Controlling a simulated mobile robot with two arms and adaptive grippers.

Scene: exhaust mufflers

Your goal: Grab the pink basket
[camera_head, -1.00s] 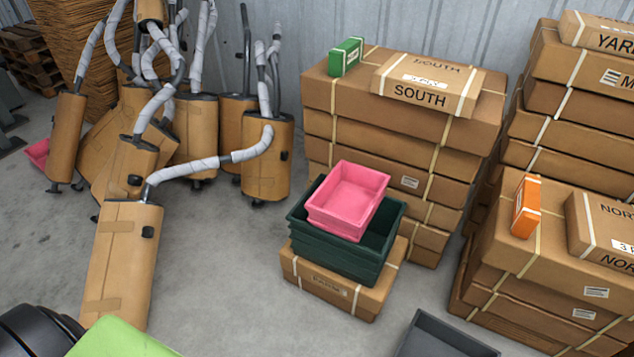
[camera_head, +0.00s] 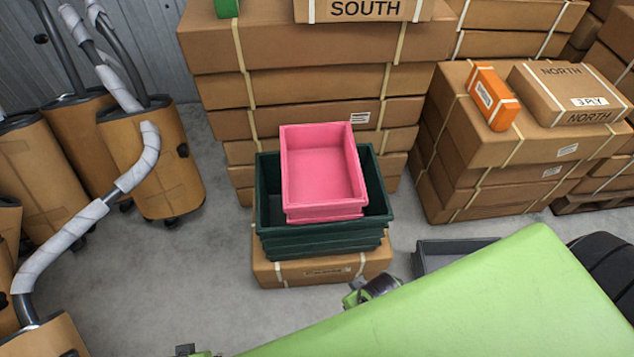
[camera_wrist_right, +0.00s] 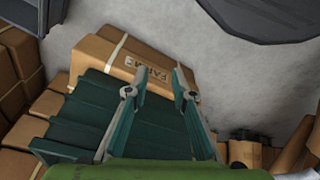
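The pink basket (camera_head: 322,180) sits upright inside the dark green crate (camera_head: 375,200) at the middle of the head view. The crate rests on a cardboard box (camera_head: 322,270) on the floor. My right gripper (camera_wrist_right: 159,76) is open and empty in the right wrist view, with its two fingers apart. Past its fingers lie the ribbed side of the dark green crate (camera_wrist_right: 85,113) and the cardboard box (camera_wrist_right: 105,58). The pink basket does not show in that view. In the head view I cannot make out either gripper's fingers.
Stacked cartons (camera_head: 310,50) rise behind the crate, with more cartons (camera_head: 480,150) at the right. Wrapped mufflers (camera_head: 150,160) crowd the left. A grey bin (camera_head: 455,252) stands right of the crate, partly hidden by my green body. Grey floor (camera_head: 180,270) is clear left of the crate.

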